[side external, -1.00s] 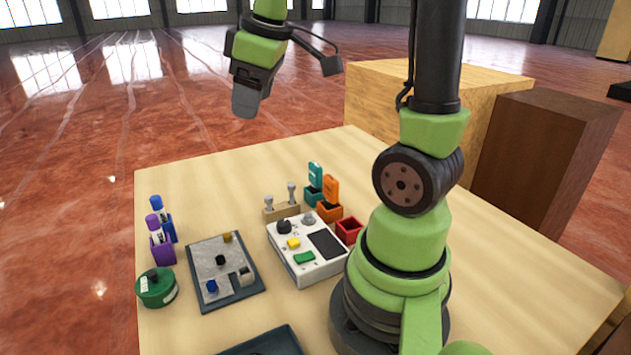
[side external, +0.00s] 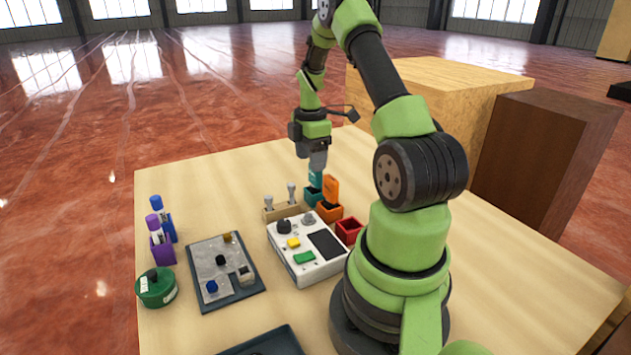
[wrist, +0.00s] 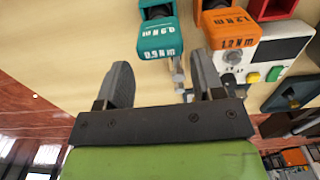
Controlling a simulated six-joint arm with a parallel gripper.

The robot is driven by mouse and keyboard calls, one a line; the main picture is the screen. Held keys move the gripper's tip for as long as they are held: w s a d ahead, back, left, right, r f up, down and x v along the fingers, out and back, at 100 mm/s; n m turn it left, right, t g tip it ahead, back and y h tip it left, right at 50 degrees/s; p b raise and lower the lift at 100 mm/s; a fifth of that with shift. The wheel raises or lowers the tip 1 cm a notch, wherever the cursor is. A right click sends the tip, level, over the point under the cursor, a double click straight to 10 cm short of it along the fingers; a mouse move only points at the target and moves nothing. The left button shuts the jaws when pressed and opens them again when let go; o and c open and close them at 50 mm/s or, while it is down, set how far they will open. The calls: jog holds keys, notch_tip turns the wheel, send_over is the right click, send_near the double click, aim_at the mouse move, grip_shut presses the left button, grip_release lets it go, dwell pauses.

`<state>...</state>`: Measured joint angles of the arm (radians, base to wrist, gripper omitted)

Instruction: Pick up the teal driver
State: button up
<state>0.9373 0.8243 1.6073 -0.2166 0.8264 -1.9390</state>
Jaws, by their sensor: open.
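The teal driver (side external: 315,179) stands upright in a teal holder (side external: 313,197) near the back of the table. In the wrist view the teal driver (wrist: 160,40) shows its labelled top, just beyond my fingertips and roughly centred across the gap. My gripper (side external: 318,162) points down directly above the teal driver in the side view, its tips overlapping the driver's top there. In the wrist view my gripper (wrist: 160,72) is open, with nothing between the fingers. I cannot tell whether the fingers touch the driver.
An orange driver (side external: 331,190), labelled 1.2 N m, stands close beside the teal one. A red open box (side external: 349,230), a white control unit (side external: 305,262) and a wooden stand with two grey-topped pegs (side external: 281,211) are near. Table to the back right is clear.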

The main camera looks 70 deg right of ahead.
aim_at(313, 186)
jog(key=f, duration=0.5)
jog(key=shift+s, duration=0.2)
jog(key=c, duration=1)
jog(key=shift+o, duration=0.2)
jog(key=shift+r, duration=0.1)
notch_tip(313, 186, up, 10)
jog(key=shift+f, duration=0.1)
